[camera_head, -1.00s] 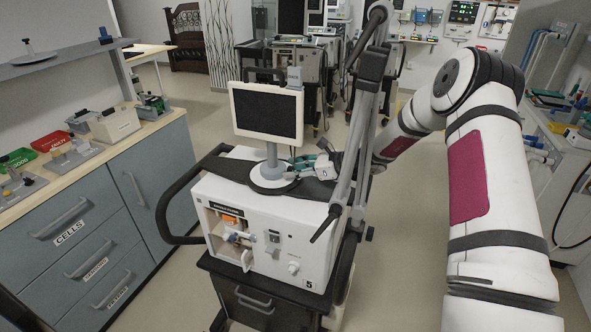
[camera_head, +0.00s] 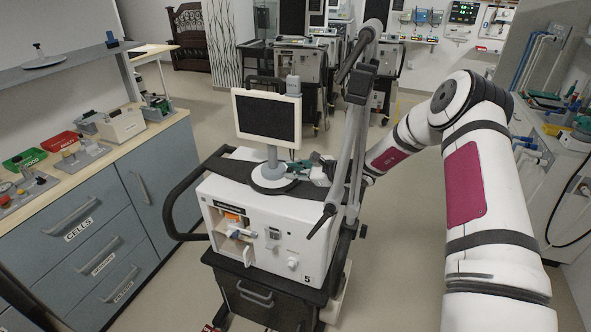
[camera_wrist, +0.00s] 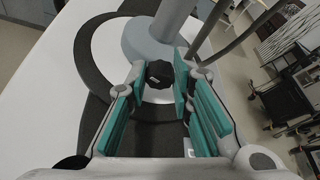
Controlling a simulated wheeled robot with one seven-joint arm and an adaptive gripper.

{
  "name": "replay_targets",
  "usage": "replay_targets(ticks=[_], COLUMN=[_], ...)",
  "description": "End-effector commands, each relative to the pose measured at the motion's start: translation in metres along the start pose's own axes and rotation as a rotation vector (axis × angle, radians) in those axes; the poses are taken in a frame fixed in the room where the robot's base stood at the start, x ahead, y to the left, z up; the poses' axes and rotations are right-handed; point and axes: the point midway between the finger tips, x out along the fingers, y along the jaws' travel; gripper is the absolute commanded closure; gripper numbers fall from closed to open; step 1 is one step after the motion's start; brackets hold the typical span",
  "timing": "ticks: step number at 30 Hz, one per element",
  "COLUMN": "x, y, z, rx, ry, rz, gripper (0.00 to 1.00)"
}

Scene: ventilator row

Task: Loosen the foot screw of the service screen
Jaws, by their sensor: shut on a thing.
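The service screen (camera_head: 267,115) stands upright on a grey post on top of the white ventilator (camera_head: 262,225). The post rises from a round grey and white foot (camera_head: 273,186). My gripper (camera_head: 303,167) is low beside the foot, on its right side, partly hidden by the ventilator's grey arm. In the wrist view, the foot screw (camera_wrist: 160,73) is a black lobed knob at the base of the post. My gripper's teal-padded fingers (camera_wrist: 160,82) stand on either side of the knob and are shut on it. The screw's thread is hidden.
The ventilator's jointed grey arm (camera_head: 350,150) rises close to my gripper. A black handle (camera_head: 175,205) curves off the ventilator's left side. A counter with drawers (camera_head: 100,215) and small trays stands at left. Other equipment carts (camera_head: 300,75) stand behind.

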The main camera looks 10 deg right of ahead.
Motion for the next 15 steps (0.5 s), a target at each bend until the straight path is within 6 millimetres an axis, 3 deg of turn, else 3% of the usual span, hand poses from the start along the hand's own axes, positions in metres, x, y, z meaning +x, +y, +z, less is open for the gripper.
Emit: replay_targets(ticks=[12, 13, 15], x=[-0.0002, -0.0002, -0.0002], y=[0.0003, 0.0003, 0.0003], z=[-0.0002, -0.0002, -0.0002], rx=[-0.033, -0.033, -0.033], ry=[0.001, 0.001, 0.001], rz=[-0.013, -0.013, -0.013], gripper=[1.0, 0.76, 0.61])
